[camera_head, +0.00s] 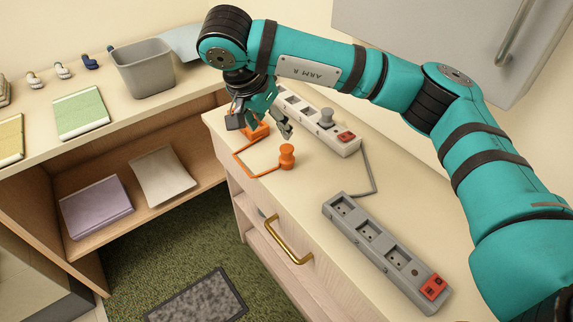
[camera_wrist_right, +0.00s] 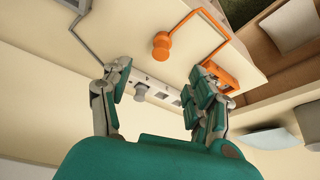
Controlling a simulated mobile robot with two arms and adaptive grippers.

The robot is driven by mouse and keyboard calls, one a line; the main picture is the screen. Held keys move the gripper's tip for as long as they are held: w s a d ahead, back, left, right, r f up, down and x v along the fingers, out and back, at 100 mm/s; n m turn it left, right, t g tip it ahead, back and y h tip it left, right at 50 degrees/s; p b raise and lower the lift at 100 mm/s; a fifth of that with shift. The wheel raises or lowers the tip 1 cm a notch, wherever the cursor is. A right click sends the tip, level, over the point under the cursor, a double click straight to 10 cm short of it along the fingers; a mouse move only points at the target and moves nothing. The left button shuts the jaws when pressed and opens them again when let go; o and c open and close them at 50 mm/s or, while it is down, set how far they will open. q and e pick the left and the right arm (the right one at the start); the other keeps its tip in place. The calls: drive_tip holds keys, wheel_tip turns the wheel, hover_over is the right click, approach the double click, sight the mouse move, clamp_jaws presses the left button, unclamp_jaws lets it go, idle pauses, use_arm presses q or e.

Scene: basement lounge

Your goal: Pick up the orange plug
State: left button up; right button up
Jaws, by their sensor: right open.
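The orange plug (camera_head: 287,155) stands upright on the wooden cabinet top (camera_head: 428,210), with an orange cord running from it to an orange block (camera_head: 255,131). In the right wrist view the plug (camera_wrist_right: 162,46) lies beyond the fingertips, clear of both fingers. My right gripper (camera_head: 263,126) is open and empty, over the cabinet's far end behind the plug; it also shows in the wrist view (camera_wrist_right: 163,78). The right finger partly hides the orange block (camera_wrist_right: 217,76) there. My left gripper is not in view.
A second grey power strip (camera_head: 372,258) lies nearer on the cabinet. A grey bin (camera_head: 143,70) stands on the left shelf. The cabinet top near the orange plug is partly clear.

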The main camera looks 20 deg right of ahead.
sight(285, 150)
drive_tip(key=x, duration=0.8)
drive_tip(key=shift+w+d+f, duration=0.15)
drive_tip(key=shift+d+f, duration=0.05)
drive_tip(key=shift+f, duration=0.1)
drive_tip(key=shift+w+d+f, duration=0.15)
drive_tip(key=shift+d+f, duration=0.05)
drive_tip(key=shift+f, duration=0.35)
drive_tip(key=p+x, duration=0.1)
drive_tip(key=x, duration=0.3)
drive_tip(key=shift+w+p, duration=0.4)
drive_tip(key=shift+w+d+f, duration=0.15)
drive_tip(key=shift+d+f, duration=0.05)
drive_tip(key=shift+f, duration=0.25)
drive_tip(key=c, duration=1.1)
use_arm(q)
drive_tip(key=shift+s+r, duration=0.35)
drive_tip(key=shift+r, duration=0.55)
use_arm(e)
drive_tip(key=shift+c, duration=0.2)
drive_tip(key=shift+r, duration=0.2)
